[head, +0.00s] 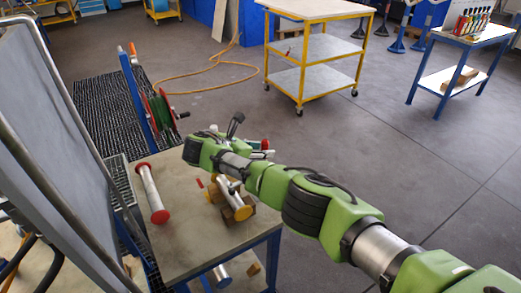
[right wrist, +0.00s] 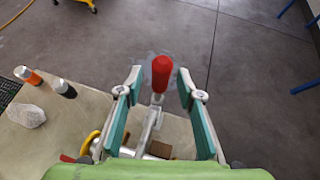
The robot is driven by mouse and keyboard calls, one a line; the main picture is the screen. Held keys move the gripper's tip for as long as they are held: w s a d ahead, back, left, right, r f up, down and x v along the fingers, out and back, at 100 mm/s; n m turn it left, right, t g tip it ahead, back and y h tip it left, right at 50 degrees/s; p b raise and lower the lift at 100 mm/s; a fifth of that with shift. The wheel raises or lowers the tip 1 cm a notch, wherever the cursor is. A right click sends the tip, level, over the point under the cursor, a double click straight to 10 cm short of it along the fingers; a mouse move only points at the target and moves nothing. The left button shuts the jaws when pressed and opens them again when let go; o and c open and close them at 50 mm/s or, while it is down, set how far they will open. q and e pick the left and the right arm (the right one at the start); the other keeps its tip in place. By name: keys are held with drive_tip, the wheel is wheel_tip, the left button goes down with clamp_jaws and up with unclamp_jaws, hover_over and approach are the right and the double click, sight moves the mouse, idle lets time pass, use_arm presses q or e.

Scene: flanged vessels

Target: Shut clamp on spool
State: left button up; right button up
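In the right wrist view, a clamp handle with a red grip (right wrist: 161,72) stands between the teal fingers of my right gripper (right wrist: 158,88). The fingers are apart, with a visible gap on each side of the handle, so the gripper is open. A metal lever (right wrist: 151,128) runs down from the grip. In the head view, my right gripper (head: 257,147) is small and partly hidden by my green arm. A metal spool with a yellow flange (head: 243,212) lies on a brown block on the bench, partly covered by my arm. My left gripper is not in view.
A pipe with red end flanges (head: 153,194) lies at the left of the bench (head: 182,247). An orange-capped bottle (right wrist: 28,75) and a black-capped one (right wrist: 64,89) show in the wrist view. A grey panel (head: 50,120) borders the left. A yellow cart (head: 312,75) stands beyond clear floor.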

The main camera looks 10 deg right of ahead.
drive_tip(key=v, duration=1.2)
